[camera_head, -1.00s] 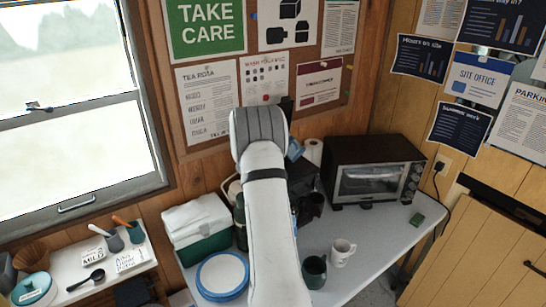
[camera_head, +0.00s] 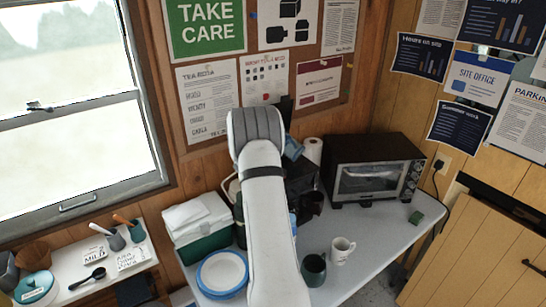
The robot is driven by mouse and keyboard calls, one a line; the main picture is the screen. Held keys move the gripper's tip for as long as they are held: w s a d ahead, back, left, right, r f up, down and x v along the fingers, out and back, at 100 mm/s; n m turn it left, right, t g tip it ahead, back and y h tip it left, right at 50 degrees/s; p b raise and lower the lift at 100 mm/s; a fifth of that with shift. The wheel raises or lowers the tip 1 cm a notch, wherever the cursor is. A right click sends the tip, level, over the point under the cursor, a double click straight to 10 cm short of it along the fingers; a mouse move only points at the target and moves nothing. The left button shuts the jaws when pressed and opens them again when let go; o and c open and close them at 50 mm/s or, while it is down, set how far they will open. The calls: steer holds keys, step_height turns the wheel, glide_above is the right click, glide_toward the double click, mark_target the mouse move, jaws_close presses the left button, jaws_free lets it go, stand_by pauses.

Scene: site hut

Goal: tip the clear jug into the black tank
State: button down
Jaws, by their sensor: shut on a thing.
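My arm (camera_head: 265,200) rises through the middle of the picture and hides much of what is behind it. My gripper is hidden behind the arm. A small light-blue, partly see-through piece (camera_head: 293,147) shows tilted just right of the arm's upper end, above a black machine; it may be part of the clear jug, but too little shows to be sure. The black machine (camera_head: 302,176), partly behind the arm, stands on the table; I cannot make out its tank opening. A dark jug or pot (camera_head: 313,204) sits at its front.
A black toaster oven (camera_head: 372,168) stands right of the machine, with a paper roll (camera_head: 312,151) between. A green mug (camera_head: 313,270) and a white mug (camera_head: 342,250) stand in front. A blue-rimmed plate (camera_head: 222,272) and a green box with white cloths (camera_head: 200,225) are left.

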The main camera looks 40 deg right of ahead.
steer(key=shift+w+a+f+n, duration=0.15)
steer(key=shift+w+n, duration=0.3)
steer(key=shift+w, duration=0.2)
steer(key=shift+w+a+f+n, duration=0.1)
steer(key=shift+w+n, duration=0.35)
steer(key=shift+w, duration=0.15)
steer(key=shift+w+a+r+n, duration=0.1)
steer(key=shift+w+r+n, duration=0.1)
steer(key=shift+w+n, duration=0.3)
stand_by(0.4)
steer(key=shift+s, duration=0.1)
